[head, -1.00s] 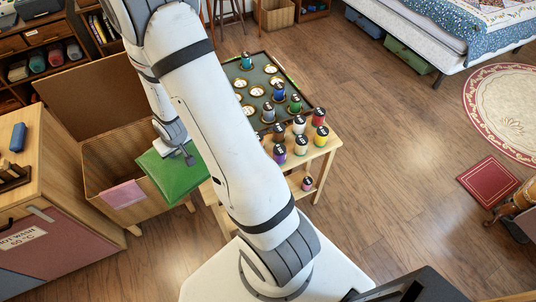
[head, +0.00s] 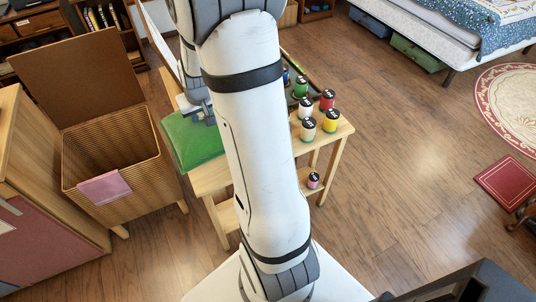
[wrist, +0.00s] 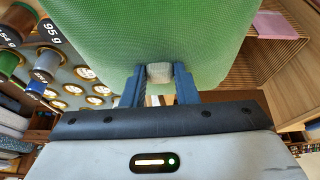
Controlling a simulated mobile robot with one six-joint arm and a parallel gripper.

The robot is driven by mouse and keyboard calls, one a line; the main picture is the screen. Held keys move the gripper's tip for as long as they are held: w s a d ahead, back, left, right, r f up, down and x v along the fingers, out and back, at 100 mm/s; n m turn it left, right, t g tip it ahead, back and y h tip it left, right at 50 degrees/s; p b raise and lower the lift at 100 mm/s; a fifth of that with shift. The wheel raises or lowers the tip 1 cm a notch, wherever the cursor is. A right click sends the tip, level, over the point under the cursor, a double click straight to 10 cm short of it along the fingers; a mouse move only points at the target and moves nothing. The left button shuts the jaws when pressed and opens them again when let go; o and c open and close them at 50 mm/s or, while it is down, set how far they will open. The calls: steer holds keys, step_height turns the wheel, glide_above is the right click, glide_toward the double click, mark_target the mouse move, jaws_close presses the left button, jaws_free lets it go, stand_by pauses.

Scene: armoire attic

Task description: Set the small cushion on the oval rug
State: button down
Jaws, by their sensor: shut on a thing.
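The small cushion (head: 190,140) is green and hangs in my gripper (head: 205,112) in the head view, between the wicker hamper and the wooden table. In the wrist view the cushion (wrist: 150,35) fills the upper middle, and my gripper's blue fingers (wrist: 160,80) are closed on a small grey tab at its edge. My arm hides part of the cushion's right side in the head view. The oval rug (head: 520,105), cream with a red patterned border, lies on the floor at the far right, cut by the picture edge. Its visible part is bare.
An open wicker hamper (head: 130,150) with a pink cloth (head: 104,187) stands left of the cushion. A wooden table (head: 335,135) with several labelled spools is behind my arm. A small red mat (head: 510,182) lies near the rug. Open floor (head: 410,150) lies between table and rug.

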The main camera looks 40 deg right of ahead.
steer(key=shift+m, duration=0.5)
steer(key=d+b, duration=0.1)
steer(key=s+d+f+b, duration=0.1)
steer(key=b, duration=0.1)
steer(key=s+d+f+b, duration=0.1)
steer(key=d+b, duration=0.1)
step_height(320, 180, down, 10)
steer(key=shift+r+b, duration=0.1)
steer(key=shift+b, duration=0.9)
steer(key=shift+d, duration=0.1)
steer(key=c, duration=1.1)
jaws_free()
